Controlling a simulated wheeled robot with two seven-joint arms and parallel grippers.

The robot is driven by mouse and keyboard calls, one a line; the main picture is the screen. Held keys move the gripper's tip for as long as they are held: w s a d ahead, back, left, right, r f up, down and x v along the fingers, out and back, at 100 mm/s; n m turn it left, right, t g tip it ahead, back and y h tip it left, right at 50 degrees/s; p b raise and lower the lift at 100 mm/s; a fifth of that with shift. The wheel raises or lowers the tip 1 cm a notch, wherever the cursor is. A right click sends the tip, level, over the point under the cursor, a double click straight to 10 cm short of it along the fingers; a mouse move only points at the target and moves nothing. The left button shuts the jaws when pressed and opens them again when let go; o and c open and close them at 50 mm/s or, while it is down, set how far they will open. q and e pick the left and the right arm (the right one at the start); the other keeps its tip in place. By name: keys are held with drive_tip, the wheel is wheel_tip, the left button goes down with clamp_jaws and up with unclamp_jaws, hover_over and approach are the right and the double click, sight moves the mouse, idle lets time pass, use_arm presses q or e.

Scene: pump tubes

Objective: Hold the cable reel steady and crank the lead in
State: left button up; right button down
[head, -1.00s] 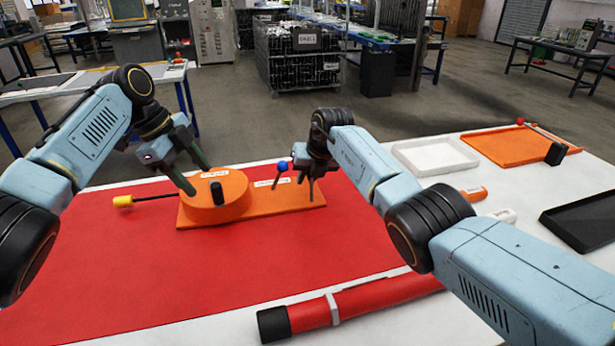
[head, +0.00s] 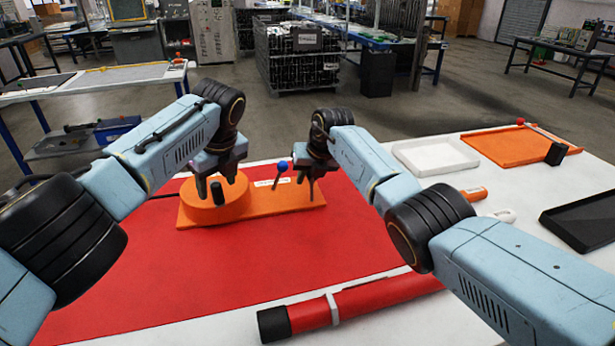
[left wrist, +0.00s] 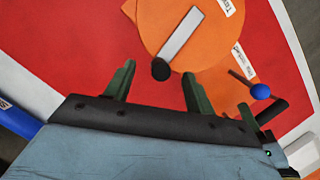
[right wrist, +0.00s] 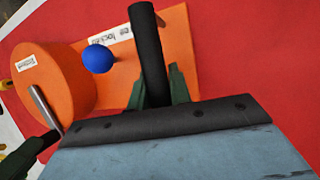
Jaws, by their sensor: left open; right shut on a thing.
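The orange cable reel (head: 202,213) stands on an orange base (head: 270,202) on a red mat. Its grey crank arm (left wrist: 182,36) ends in a black knob (left wrist: 160,69). My left gripper (head: 217,180) is open above the reel; in the left wrist view its fingers (left wrist: 155,80) lie either side of the knob, not closed on it. My right gripper (head: 311,192) is shut on a black upright handle (right wrist: 148,45) at the base's right end. A blue-tipped lever (head: 282,166) rises from the base between the grippers. The lead is mostly hidden behind my left arm.
A red tube with a black end (head: 272,324) lies along the mat's front. At right are a white tray (head: 398,158), an orange tray (head: 490,150) and a black tray (head: 560,226). The red mat (head: 200,275) is clear in front of the reel.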

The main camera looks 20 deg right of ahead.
use_arm(q)
drive_tip(key=x, duration=0.2)
drive_tip(key=shift+w+f, duration=0.15)
drive_tip(key=shift+f, duration=0.15)
drive_tip(key=shift+a+f, duration=0.15)
drive_tip(key=shift+f, duration=0.45)
drive_tip(key=c, duration=1.1)
drive_tip(key=shift+o, duration=0.2)
drive_tip(key=shift+f, duration=0.15)
